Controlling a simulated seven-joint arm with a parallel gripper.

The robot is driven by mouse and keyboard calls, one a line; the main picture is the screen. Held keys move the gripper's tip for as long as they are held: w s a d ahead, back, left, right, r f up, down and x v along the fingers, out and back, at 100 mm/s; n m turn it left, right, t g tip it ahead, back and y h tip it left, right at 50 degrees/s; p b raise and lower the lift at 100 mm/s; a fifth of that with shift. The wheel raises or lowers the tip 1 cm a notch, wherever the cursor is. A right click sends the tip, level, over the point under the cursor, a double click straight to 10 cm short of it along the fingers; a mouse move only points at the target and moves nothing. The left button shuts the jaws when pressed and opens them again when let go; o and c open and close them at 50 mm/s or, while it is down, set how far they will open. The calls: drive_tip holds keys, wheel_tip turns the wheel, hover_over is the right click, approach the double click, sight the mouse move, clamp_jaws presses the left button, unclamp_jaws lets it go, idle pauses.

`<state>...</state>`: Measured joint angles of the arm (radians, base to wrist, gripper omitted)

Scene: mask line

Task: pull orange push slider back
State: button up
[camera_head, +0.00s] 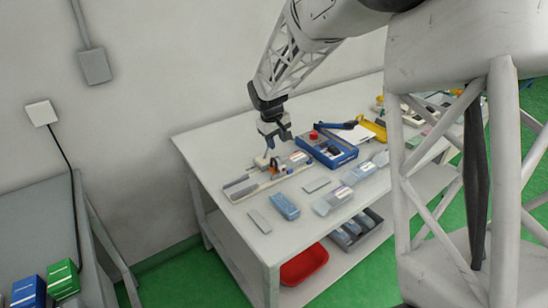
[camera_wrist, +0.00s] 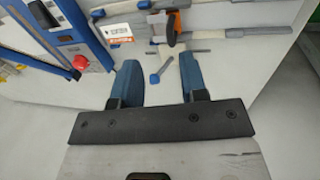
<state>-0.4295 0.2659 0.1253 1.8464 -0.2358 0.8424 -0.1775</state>
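The orange push slider (camera_wrist: 178,22) shows at the top middle of the wrist view, on a pale rail fixture (camera_wrist: 215,33) with a dark part beside it. In the head view the fixture (camera_head: 240,190) lies near the table's left end, and the orange part is small there. My gripper (camera_wrist: 158,66) is open, with two blue fingers apart and nothing clearly held between them. A small blue-tipped lever (camera_wrist: 160,71) shows near the fingertips. The orange part appears beyond the fingertips; whether they touch anything is unclear. In the head view my gripper (camera_head: 274,143) is just above the fixture.
A blue device (camera_head: 338,155) with a red button (camera_head: 313,135) stands right of the fixture; the button (camera_wrist: 80,62) also shows in the wrist view. A blue box (camera_head: 285,206) and clear packs (camera_head: 333,201) lie in front. The table's back left (camera_head: 215,140) is clear.

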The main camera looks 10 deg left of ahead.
sight(273, 159)
drive_tip(key=shift+w+a+f+n, duration=0.15)
drive_tip(key=shift+w+a+f, duration=0.25)
drive_tip(key=shift+a+f, duration=0.2)
drive_tip(key=shift+w+a+f+n, duration=0.15)
drive_tip(key=shift+w+a+f, duration=0.25)
drive_tip(key=shift+a, duration=0.3)
drive_tip(key=shift+f, duration=0.15)
drive_tip(key=shift+w+d+f, duration=0.15)
drive_tip(key=shift+d+f, duration=0.05)
drive_tip(key=shift+f, duration=1.05)
drive_tip(key=shift+w+d+f, duration=0.15)
drive_tip(key=shift+w+f, duration=0.05)
drive_tip(key=shift+f, duration=1.05)
drive_tip(key=shift+w+d+f, duration=0.15)
drive_tip(key=shift+d+f, duration=0.05)
drive_tip(key=shift+f, duration=1.05)
clamp_jaws()
